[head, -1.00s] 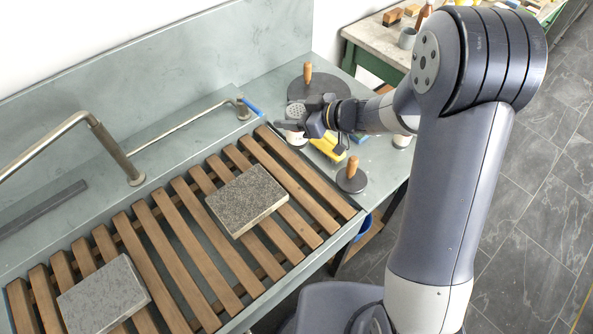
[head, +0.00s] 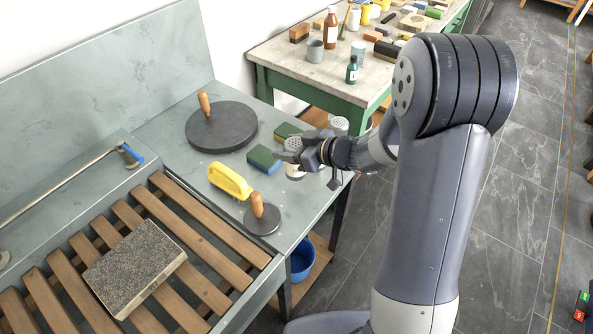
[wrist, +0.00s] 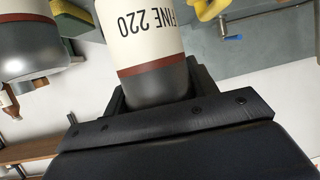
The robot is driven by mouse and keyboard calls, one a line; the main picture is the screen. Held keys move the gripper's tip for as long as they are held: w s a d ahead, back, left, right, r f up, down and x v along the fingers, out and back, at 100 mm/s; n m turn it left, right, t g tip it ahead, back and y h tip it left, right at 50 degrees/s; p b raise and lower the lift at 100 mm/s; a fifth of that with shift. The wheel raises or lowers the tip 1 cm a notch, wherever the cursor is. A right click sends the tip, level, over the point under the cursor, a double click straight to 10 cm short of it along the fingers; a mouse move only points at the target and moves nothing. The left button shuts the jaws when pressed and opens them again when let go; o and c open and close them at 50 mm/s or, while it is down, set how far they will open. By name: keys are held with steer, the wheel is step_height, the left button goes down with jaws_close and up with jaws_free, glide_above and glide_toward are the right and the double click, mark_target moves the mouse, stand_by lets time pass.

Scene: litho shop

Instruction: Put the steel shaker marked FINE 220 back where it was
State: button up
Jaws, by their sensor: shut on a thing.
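The steel shaker marked FINE 220 (wrist: 142,35) has a cream label with a dark red band; the lettering reads upside down in the wrist view. My gripper (wrist: 158,92) is shut around its steel end. In the head view my gripper (head: 291,158) holds the shaker (head: 293,144), its perforated lid up, at the right end of the grey counter. Whether its base touches the counter I cannot tell. A second, similar shaker (wrist: 28,38) is at the left of the wrist view, its label text unseen.
Another perforated lid (head: 338,124) shows behind my wrist. A cluttered bench (head: 282,59) is behind. The counter's right edge is close.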

mark_target(290, 164)
steer(key=shift+f, duration=3)
steer(key=shift+f+b, duration=0.2)
steer(key=shift+b, duration=0.15)
steer(key=o, duration=1.1)
steer(key=shift+r, duration=0.2)
steer(key=v, duration=1.2)
